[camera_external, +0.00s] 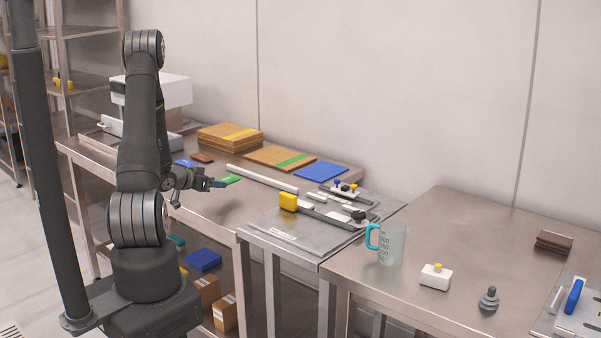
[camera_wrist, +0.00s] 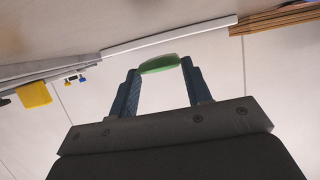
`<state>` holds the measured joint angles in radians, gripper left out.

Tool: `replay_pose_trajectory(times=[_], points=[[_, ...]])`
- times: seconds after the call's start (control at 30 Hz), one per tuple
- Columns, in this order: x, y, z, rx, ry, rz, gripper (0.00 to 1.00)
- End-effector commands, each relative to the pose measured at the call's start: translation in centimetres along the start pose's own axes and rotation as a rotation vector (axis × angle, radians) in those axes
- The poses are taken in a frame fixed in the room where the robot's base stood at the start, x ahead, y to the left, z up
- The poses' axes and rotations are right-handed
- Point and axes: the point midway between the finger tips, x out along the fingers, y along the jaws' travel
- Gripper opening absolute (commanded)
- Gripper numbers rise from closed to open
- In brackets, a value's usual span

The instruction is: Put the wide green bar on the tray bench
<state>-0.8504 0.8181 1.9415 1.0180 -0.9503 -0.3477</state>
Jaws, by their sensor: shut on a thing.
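My gripper (camera_external: 217,183) is shut on a green bar (camera_external: 230,180) and holds it in front of the arm, above the steel bench. In the wrist view the green bar (camera_wrist: 159,63) sits between the tips of my two blue fingers. Its ends at the fingers are partly hidden. I cannot tell for sure which bench is the tray bench. The bench at the left (camera_external: 205,210) carries a metal tray-like unit and cardboard at its back.
A long white rail (camera_external: 262,179) lies near the gripper. Flat cardboard stacks (camera_external: 228,138) and a blue sheet (camera_external: 320,172) lie behind. A yellow block (camera_external: 288,202) stands on a steel plate fixture (camera_external: 300,232). A measuring jug (camera_external: 391,244) stands further right. The left bench's front is mostly clear.

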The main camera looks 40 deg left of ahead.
Motion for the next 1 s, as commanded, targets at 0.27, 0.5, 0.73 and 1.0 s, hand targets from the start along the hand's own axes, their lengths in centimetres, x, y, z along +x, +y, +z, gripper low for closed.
replay_pose_trajectory(times=[0.27,0.5,0.73,1.0], points=[[-1.2,6.8,-3.6,0.002,0.0,0.008,0.18],[-1.9,10.2,-5.5,0.002,-0.001,0.006,0.18],[-2.1,11.3,-6.1,-0.001,-0.002,0.004,0.18],[-0.8,13.8,-6.8,0.001,-0.003,0.011,0.18]])
